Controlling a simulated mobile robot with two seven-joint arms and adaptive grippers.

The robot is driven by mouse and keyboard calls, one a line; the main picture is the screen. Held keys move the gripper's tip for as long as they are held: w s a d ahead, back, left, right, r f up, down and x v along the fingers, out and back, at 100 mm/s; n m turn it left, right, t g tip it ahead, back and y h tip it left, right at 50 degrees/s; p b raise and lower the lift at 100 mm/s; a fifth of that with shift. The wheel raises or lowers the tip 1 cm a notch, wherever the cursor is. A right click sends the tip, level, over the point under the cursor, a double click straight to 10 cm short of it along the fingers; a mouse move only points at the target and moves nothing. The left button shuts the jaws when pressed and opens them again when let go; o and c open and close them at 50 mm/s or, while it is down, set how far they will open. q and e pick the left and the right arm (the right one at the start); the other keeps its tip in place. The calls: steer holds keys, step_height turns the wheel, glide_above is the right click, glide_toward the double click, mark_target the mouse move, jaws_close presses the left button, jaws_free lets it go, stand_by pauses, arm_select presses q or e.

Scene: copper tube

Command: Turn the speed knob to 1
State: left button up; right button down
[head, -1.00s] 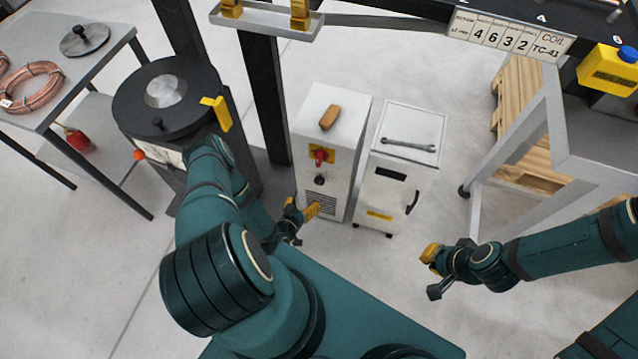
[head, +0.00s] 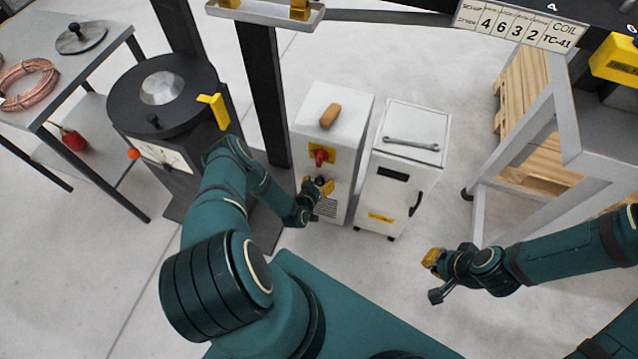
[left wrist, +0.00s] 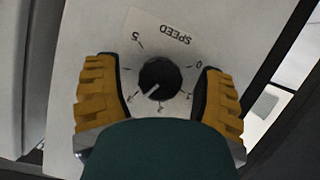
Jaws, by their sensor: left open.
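The speed knob (left wrist: 160,78) is a round black dial with a white pointer line, on a pale panel marked SPEED, in the left wrist view. Its scale appears upside down. The pointer aims down-left in the picture, around the 2-to-3 part of the scale; I cannot tell exactly. My left gripper (left wrist: 160,92) is open, its yellow fingers on either side of the knob with gaps between. In the head view my left gripper (head: 318,188) is at the front of the white cabinet (head: 338,185) and hides the knob. My right gripper (head: 434,275) is open and empty over the floor.
A red switch on a yellow plate (head: 321,155) sits just above my left gripper. A white wheeled cabinet (head: 401,170) with a wrench on top stands close to the right. A black round-topped machine (head: 190,75) stands left, beside my left arm.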

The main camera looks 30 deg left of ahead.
arm_select(q)
steer(key=c, duration=1.2)
steer(key=n+t+h, duration=0.1)
steer(key=n, duration=0.2)
steer(key=shift+h+b, duration=0.35)
steer(key=shift+h, duration=0.05)
steer(key=n+h, duration=0.1)
steer(key=n, duration=0.1)
steer(key=n+t, duration=0.1)
steer(key=n, duration=0.1)
steer(key=shift+t+h, duration=0.3)
steer(key=shift+h, duration=0.1)
steer(key=n+t, duration=0.1)
steer(key=n, duration=0.3)
steer(key=shift+f+t+h, duration=0.1)
steer(key=shift+t+h, duration=0.3)
steer(key=shift+n+t, duration=0.9)
steer(key=shift+n, duration=1.7)
